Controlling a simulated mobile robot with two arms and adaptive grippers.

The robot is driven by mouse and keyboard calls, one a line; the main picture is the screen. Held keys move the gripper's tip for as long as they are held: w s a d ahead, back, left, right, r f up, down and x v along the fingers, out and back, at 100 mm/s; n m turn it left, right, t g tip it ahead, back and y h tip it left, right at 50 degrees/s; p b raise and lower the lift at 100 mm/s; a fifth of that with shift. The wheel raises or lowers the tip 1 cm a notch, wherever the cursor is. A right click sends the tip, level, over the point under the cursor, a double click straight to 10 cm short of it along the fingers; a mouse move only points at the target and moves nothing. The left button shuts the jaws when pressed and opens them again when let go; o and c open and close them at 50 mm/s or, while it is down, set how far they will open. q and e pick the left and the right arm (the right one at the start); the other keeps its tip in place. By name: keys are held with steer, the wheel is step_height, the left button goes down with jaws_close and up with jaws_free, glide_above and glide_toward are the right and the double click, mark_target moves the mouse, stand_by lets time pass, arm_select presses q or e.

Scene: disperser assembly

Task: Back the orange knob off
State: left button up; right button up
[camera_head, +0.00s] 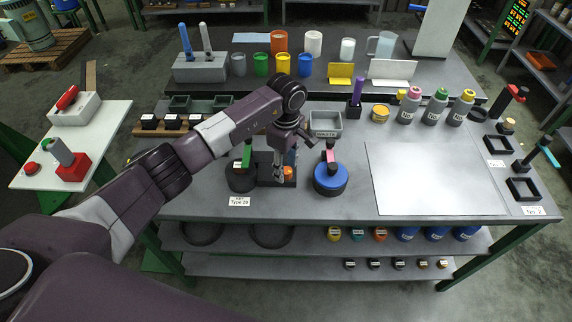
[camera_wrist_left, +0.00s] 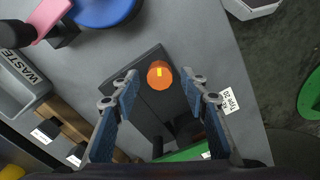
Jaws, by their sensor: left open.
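The orange knob (camera_wrist_left: 161,75) shows in the left wrist view as a round orange cap with a small yellow mark, on a dark block-shaped fixture (camera_wrist_left: 150,60). In the head view the orange knob (camera_head: 289,171) sits low at the fixture's front, partly beside my gripper. My left gripper (camera_head: 279,177) points down over the fixture. In the left wrist view its fingers (camera_wrist_left: 165,88) are apart on either side of the knob's line, with visible gaps and nothing held. How far the fingertips are above the knob is hard to tell. My right gripper is not in view.
A blue disc with a pink-handled part (camera_head: 330,178) stands just right of the fixture. A dark round part with a green piece (camera_head: 241,176) stands just left. The WASTE bin (camera_head: 326,125) is behind. A bare light panel (camera_head: 435,178) fills the right of the table.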

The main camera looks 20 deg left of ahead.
arm_select(q)
steer(key=shift+c, duration=0.7)
jaws_close()
